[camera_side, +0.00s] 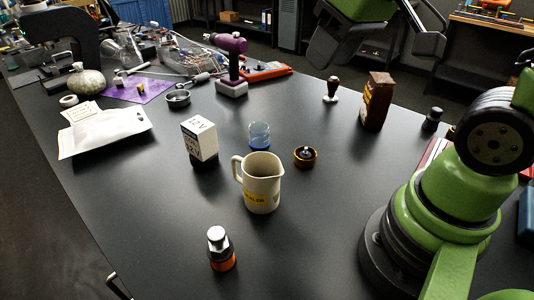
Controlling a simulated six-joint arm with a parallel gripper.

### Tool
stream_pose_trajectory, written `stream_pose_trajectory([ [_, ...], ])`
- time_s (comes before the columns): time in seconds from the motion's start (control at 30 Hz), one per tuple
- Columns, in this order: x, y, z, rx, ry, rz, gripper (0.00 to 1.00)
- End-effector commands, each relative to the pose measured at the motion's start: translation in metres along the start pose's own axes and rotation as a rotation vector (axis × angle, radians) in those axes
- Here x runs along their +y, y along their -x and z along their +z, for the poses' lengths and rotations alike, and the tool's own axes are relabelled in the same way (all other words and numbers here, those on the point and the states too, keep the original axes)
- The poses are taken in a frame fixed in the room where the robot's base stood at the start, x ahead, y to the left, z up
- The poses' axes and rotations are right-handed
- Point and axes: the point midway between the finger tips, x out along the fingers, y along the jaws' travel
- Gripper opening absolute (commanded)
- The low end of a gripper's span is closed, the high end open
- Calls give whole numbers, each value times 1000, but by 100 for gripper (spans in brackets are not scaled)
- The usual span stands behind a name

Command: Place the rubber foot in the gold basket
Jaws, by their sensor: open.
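A small round gold-brown basket (297,159) stands on the black table, right of the beige pitcher. A small dark piece with a bright metal tip, which looks like the rubber foot (306,152), sits inside the basket's rim, apparently upright. Its lower part is hidden by the basket wall. My gripper (380,50) is at the top of the view, raised high above the far side of the table. Its dark jaws are apart and nothing shows between them. It is well clear of the basket.
Near the basket stand the pitcher (262,184), a blue-clear cup (259,136) and a white-black box (200,140). An orange-black bottle (221,249) is in front. A tamper (332,89) and brown package (376,101) stand behind. The front middle table is clear.

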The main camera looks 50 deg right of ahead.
Motion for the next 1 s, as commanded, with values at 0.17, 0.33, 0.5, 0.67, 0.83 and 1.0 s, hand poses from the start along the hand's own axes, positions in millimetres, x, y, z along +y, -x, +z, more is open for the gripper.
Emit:
stream_pose_trajectory([
  [0.17, -20, 38, 32, 117, -139, -84, 41],
  [0.33, -28, 52, 52, 166, -225, -145, 41],
  [0.5, -30, 56, 58, 178, -253, -164, 41],
  [0.67, -30, 56, 58, 178, -253, -164, 41],
  [0.83, -29, 56, 58, 178, -252, -164, 41],
  [1.0, -29, 56, 58, 178, -252, -164, 41],
])
